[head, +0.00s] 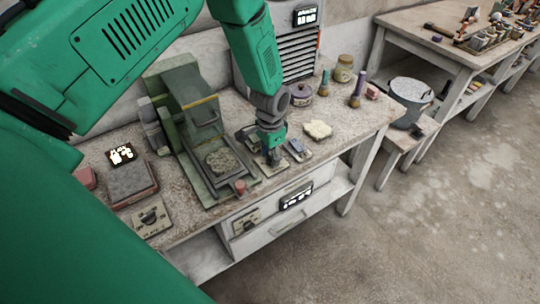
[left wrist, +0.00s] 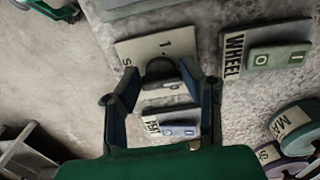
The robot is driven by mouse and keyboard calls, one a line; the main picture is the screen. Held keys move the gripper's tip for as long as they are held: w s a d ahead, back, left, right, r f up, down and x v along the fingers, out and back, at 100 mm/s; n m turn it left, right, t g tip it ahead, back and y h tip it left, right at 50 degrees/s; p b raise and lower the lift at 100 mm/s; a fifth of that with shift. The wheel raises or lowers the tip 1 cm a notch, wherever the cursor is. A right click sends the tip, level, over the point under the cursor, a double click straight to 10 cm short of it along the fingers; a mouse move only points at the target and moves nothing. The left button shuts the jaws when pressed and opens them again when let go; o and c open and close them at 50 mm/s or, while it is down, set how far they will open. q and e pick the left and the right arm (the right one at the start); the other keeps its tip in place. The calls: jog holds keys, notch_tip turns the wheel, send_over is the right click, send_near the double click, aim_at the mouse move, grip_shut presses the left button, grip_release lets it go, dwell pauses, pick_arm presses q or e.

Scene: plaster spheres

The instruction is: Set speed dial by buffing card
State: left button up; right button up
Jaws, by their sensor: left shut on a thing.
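My left gripper (head: 272,158) reaches down to the bench top from above. In the left wrist view its two fingers (left wrist: 162,76) are shut on a dark dial knob (left wrist: 160,67), one on each side. The knob sits on a pale dial plate (left wrist: 127,50) with a "1" and an "S" showing. The fingers hide part of the plate, and I cannot read the setting. Several lit cards or displays show in the head view, at the bench's left (head: 122,154), on the drawer front (head: 295,197) and on the cabinet (head: 306,17). Their text is too small to read. My right gripper is not in view.
A switch marked "WHEEL" (left wrist: 275,55) and another switch (left wrist: 178,128) lie close to the dial. A green press-like machine (head: 190,105) stands left of my gripper. Jars (head: 343,68) stand behind right. Another dial plate (head: 151,217) lies at the front left.

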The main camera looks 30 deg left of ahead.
pick_arm(q)
jog(key=shift+w+r, duration=0.25)
jog(key=shift+w, duration=0.15)
jog(key=o, duration=1.1)
jog(key=shift+o, duration=0.2)
jog(key=shift+f, duration=0.15)
jog(key=shift+s, duration=0.1)
jog(key=shift+r, duration=0.35)
notch_tip(320, 180, up, 11)
